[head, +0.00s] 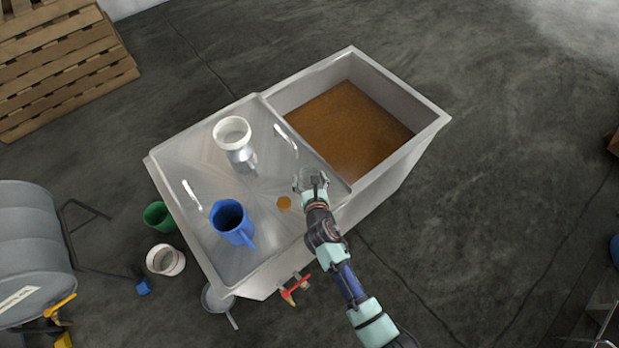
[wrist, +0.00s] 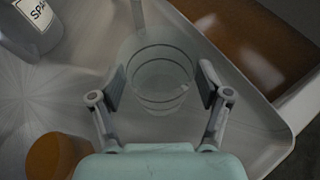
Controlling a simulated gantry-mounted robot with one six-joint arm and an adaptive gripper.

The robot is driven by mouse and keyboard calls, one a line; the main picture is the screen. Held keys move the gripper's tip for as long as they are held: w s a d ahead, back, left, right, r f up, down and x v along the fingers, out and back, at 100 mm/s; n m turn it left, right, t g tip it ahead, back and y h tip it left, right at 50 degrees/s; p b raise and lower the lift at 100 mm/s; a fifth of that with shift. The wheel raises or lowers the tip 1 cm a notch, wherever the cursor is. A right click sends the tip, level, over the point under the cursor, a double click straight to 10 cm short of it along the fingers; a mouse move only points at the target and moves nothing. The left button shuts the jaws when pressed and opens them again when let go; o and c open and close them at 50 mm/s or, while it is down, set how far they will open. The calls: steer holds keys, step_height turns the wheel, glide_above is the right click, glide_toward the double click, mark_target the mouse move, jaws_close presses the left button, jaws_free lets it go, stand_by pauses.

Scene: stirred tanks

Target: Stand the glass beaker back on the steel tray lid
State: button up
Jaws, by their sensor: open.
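The clear glass beaker (wrist: 162,72) shows in the wrist view between my two spread fingers, with its round rim facing the camera. It looks upright over the steel tray lid (head: 180,165); whether its base rests on the lid is hard to tell. My gripper (head: 311,184) is open around the beaker, near the lid's right edge beside the open tank. Gaps show between the pads and the glass in the wrist view. In the head view the glass is faint and partly hidden by the gripper.
The open tank holds brown liquid (head: 348,128) on the right. A raised handle (head: 285,140) stands on the lid.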

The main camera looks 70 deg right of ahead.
steer(key=p+v, duration=0.3)
steer(key=v, duration=0.8)
steer(key=shift+s+a+r+p, duration=0.1)
steer(key=shift+s+a+p, duration=0.1)
steer(key=shift+a+p, duration=0.15)
steer(key=shift+w, duration=0.1)
steer(key=w+a+r+m+t+y, duration=0.2)
steer(key=w+a+r+m+y, duration=0.1)
steer(key=w+a+r+m, duration=0.5)
steer(key=w+a+r+m+t+y, duration=0.2)
steer(key=w+a+r+m, duration=0.45)
steer(key=r+m, duration=0.3)
steer(key=a+r+m+t+y, duration=0.1)
steer(key=a+r+m+y, duration=0.2)
steer(key=a+r, duration=0.2)
steer(key=a+r+m+t+y, duration=0.1)
steer(key=a+r+m+y, duration=0.2)
steer(key=a, duration=0.8)
steer(key=shift+s+r+y, duration=0.3)
steer(key=shift+r+y, duration=0.1)
steer(key=shift+r, duration=0.6)
steer(key=shift+a+m, duration=0.25)
